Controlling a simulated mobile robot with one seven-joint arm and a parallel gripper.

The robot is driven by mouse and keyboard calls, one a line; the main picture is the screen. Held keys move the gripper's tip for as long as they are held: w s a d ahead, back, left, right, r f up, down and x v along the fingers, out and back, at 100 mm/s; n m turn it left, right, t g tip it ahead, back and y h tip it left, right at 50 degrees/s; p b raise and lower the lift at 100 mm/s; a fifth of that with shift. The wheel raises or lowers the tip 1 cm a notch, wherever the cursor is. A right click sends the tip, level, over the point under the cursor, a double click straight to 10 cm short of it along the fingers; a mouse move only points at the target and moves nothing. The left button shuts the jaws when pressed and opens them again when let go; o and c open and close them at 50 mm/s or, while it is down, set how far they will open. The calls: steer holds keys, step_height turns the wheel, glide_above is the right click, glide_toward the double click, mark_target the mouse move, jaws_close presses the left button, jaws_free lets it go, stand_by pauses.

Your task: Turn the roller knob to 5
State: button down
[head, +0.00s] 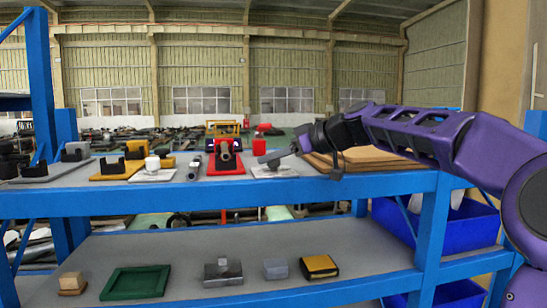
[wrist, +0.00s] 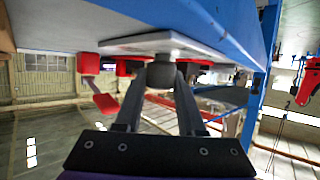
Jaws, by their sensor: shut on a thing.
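My purple arm reaches in from the right in the head view. My gripper (head: 276,158) is low over a pale grey plate (head: 288,173) on the upper shelf, right of the red stand. In the wrist view my gripper (wrist: 160,78) has its two dark fingers closed on a small dark rounded knob (wrist: 160,73), just beside the plate (wrist: 128,44). I take this to be the roller knob. The fingers hide its sides. No number or pointer mark on it can be read in either view.
The red stand (head: 215,168) holds a dark cylinder left of my gripper. A white piece (head: 152,164) and yellow-based stands (head: 108,177) are farther left. Brown boards (head: 370,160) lie to the right, under my arm. The lower shelf holds a green tray (head: 135,283) and small blocks.

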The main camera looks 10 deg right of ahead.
steer(key=shift+f+b, duration=0.15)
steer(key=shift+b, duration=0.4)
steer(key=shift+f+m+t+h+b, duration=0.15)
steer(key=shift+m+t+h+b, duration=0.35)
steer(key=shift+b, duration=0.6)
steer(key=m+t+h+b, duration=0.1)
steer(key=m+h+b, duration=0.1)
steer(key=b, duration=0.1)
steer(key=shift+a+b, duration=0.15)
steer(key=shift+b, duration=0.15)
steer(key=shift+r+m+t+h, duration=0.3)
steer(key=shift+m+t+h, duration=0.3)
steer(key=shift+m+h, duration=0.4)
steer(key=shift+r+m+h+p, duration=0.2)
steer(key=shift+m+h+p, duration=0.1)
steer(key=shift+m+h, duration=0.35)
steer(key=shift+m+h+p, duration=0.55)
steer(key=shift+h+p, duration=0.2)
steer(key=shift+t, duration=0.3)
steer(key=shift+f+m+h+p, duration=0.2)
steer(key=shift+m+h+p, duration=0.1)
steer(key=shift+p, duration=0.05)
